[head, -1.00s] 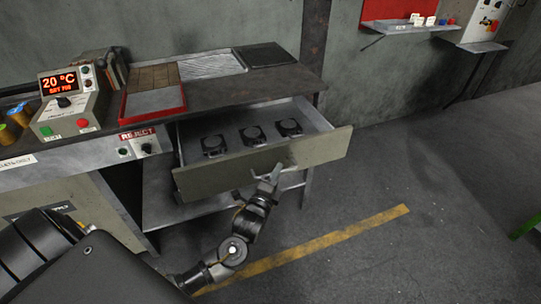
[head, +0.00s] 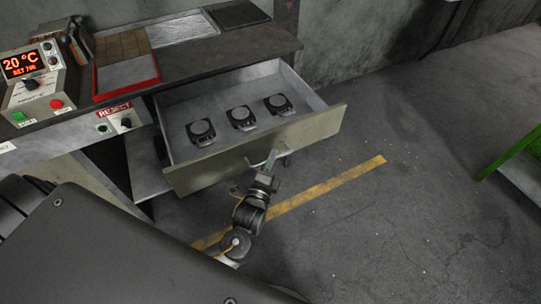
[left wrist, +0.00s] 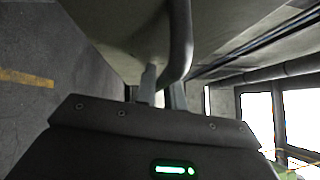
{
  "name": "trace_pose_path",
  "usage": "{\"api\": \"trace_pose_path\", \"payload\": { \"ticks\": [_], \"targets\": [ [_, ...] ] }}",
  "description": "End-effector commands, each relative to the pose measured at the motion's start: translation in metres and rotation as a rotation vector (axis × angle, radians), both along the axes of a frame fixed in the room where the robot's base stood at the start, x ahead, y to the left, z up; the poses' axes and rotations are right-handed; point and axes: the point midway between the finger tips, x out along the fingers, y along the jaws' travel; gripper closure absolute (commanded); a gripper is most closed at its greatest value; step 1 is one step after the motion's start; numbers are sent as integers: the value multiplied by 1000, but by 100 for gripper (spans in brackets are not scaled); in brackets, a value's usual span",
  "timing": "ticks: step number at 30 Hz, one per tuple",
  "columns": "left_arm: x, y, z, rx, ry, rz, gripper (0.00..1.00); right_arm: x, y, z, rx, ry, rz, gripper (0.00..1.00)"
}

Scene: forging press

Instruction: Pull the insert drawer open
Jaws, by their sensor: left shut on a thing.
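The insert drawer (head: 262,151) is pulled well out from under the workbench, its inside in plain view. Several dark round inserts (head: 241,117) lie in a row on its floor. My left gripper (head: 271,160) is at the middle of the drawer's front and is shut on the drawer handle (head: 284,155). In the left wrist view the handle (left wrist: 181,40) is a curved grey bar that passes between the fingers (left wrist: 163,90). The fingers partly hide the handle in the head view. My right gripper is not in view.
The workbench top (head: 215,52) holds a red-rimmed tray (head: 126,75) and a control box (head: 33,85) reading 20 °C. A REJECT panel (head: 117,115) is left of the drawer. Open floor (head: 400,220) lies in front, with a green-edged stand (head: 512,150) at right.

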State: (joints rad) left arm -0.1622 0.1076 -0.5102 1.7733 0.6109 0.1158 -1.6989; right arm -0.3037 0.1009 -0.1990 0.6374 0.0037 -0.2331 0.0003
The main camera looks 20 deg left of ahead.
Motion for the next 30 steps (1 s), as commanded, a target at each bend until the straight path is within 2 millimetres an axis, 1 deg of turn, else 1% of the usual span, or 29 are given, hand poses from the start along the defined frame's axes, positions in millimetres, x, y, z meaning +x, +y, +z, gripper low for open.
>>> {"api": "trace_pose_path", "payload": {
  "ticks": [4, 5, 9, 10, 17, 20, 23, 30],
  "targets": [
    [0, 0, 0, 0, 1, 0, 100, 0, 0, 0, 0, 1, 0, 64],
    [0, 0, 0, 0, 1, 1, 88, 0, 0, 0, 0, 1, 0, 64],
    [0, 0, 0, 0, 1, 1, 70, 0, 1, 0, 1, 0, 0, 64],
    [0, 0, 0, 0, 1, 1, 68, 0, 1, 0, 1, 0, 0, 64],
    [0, 0, 0, 0, 0, 0, 68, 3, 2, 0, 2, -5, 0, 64],
    [-4, 0, -1, 0, 1, 0, 68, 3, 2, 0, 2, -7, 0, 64],
    [-17, -1, -4, -1, 3, -1, 68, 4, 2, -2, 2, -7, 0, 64],
    [-64, -6, -11, -1, 4, -1, 68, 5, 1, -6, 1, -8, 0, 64]
  ]
}}
